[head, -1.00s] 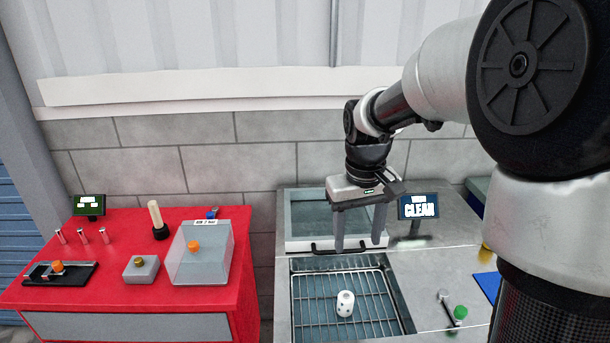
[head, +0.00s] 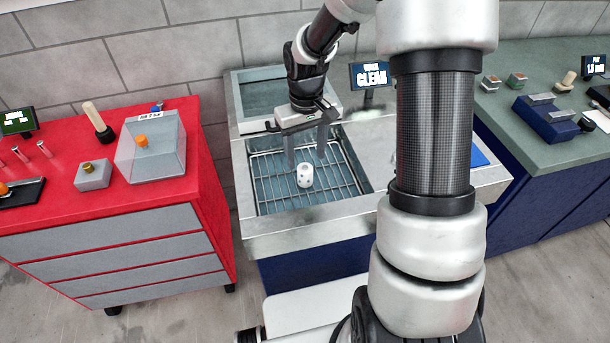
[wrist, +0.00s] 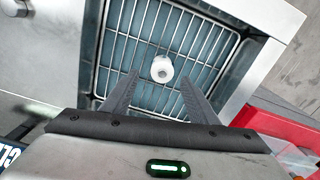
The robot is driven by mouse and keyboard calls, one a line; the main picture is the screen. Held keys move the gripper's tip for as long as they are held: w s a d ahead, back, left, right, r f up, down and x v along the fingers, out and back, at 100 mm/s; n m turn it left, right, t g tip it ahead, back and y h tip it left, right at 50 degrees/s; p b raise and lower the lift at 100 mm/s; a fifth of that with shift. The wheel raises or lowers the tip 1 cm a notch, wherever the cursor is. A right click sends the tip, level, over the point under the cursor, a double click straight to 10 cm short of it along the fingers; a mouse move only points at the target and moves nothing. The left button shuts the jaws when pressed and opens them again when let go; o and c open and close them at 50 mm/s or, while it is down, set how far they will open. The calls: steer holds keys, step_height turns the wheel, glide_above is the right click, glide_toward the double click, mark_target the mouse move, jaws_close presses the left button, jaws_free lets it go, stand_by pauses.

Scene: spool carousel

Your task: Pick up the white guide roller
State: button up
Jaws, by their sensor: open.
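The white guide roller (head: 305,175) stands upright on the wire rack (head: 270,187) inside the open basin of the washing station. It has dark spots on its side in the head view. In the wrist view the roller (wrist: 162,69) shows its round top with a hole, ahead of and between the finger lines. My gripper (head: 306,157) is open and empty, pointing down over the basin close to the roller. In the wrist view both fingers of my gripper (wrist: 160,88) are spread apart, with no contact with the roller visible.
The basin's steel rim (head: 320,205) surrounds the rack. A screen reading "CLEAN" (head: 371,75) stands behind right. A red cabinet (head: 190,150) with a clear box (head: 152,150) is at left. A green-topped bench (head: 540,60) is at right.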

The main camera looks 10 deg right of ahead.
mark_target(305, 168)
steer(key=f, duration=0.5)
steer(key=shift+s+a+f, duration=0.15)
steer(key=shift+s, duration=0.05)
steer(key=c, duration=1.4)
